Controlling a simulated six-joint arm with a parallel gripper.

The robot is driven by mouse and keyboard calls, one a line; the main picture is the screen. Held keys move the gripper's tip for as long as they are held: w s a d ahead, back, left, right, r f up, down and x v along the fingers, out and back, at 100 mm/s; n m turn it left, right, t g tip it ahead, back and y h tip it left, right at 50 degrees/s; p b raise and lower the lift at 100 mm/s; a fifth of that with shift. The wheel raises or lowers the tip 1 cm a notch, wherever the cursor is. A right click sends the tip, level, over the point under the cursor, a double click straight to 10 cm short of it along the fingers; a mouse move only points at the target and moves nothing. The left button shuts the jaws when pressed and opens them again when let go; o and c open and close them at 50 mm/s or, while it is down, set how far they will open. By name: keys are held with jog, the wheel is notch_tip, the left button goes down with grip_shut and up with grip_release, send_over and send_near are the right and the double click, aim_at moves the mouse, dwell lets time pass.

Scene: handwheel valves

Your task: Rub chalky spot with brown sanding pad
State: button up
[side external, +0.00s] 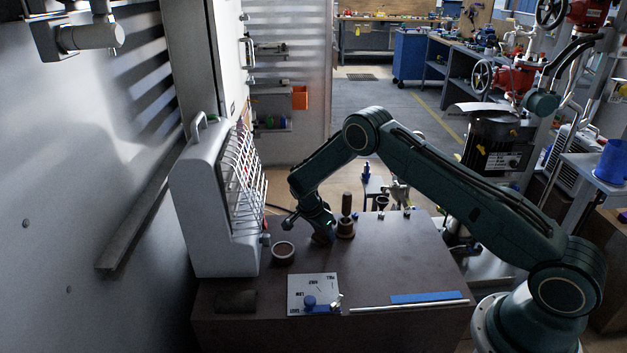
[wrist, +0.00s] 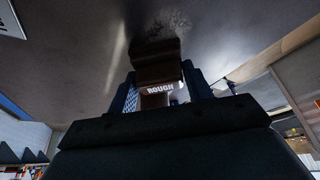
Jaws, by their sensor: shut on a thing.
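My gripper (side external: 323,231) is low over the brown bench, at its middle. In the wrist view my gripper (wrist: 160,88) is shut on a brown sanding pad (wrist: 156,62), with a finger on each side. A pale label reading "ROUGH" shows between the fingers. In the side view the brown pad (side external: 321,240) is small and partly hidden by the gripper, close to the bench top. A speckled, mottled patch (wrist: 166,24) lies on the grey surface just beyond the pad; it may be the chalky spot. I cannot tell whether the pad touches the surface.
A round brown pot (side external: 283,253) stands left of the gripper, and another pot (side external: 346,229) close on its right. A white cabinet with wire racks (side external: 220,205) stands at the left. A marked plate (side external: 314,292) and blue strip (side external: 425,297) lie in front.

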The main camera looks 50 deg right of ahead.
jog(key=shift+w+a, duration=0.8)
jog(key=shift+w+a+f, duration=0.15)
jog(key=shift+w+a, duration=1.15)
jog(key=shift+a, duration=0.1)
jog(key=shift+s+d, duration=1.3)
jog(key=shift+d, duration=0.1)
jog(key=shift+s+d, duration=0.1)
jog(key=shift+s+d+r, duration=0.1)
jog(key=shift+r, duration=0.1)
jog(key=shift+s+d+f, duration=0.25)
jog(key=shift+s+d, duration=0.9)
jog(key=shift+s, duration=0.1)
